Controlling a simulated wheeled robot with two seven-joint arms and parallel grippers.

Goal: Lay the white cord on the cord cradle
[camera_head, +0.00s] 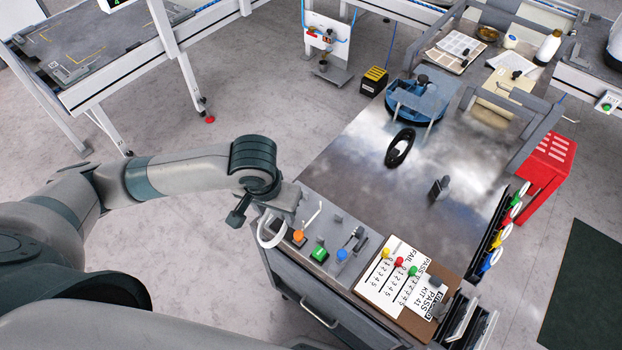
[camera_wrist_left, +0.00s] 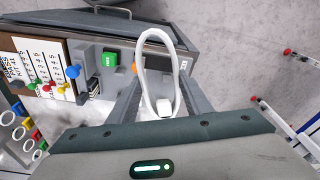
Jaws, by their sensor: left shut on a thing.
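The white cord (camera_head: 262,236) hangs in a loop from my left gripper (camera_head: 284,204), over the near left corner of the metal-topped bench. In the left wrist view, the white cord (camera_wrist_left: 145,47) forms a tall loop between the fingers of the left gripper (camera_wrist_left: 160,88), with a white end piece low between them. The gripper is shut on the cord. A blue round stand with grey bars (camera_head: 418,102) sits at the bench's far end; I cannot tell whether it is the cord cradle. My right gripper is out of view.
A black ring (camera_head: 400,147) and a small dark upright block (camera_head: 440,187) stand out on the otherwise clear metal top (camera_head: 365,185). Orange, green and blue pieces line the near edge beside a pinned board (camera_head: 405,318). A red cabinet (camera_head: 550,166) stands right.

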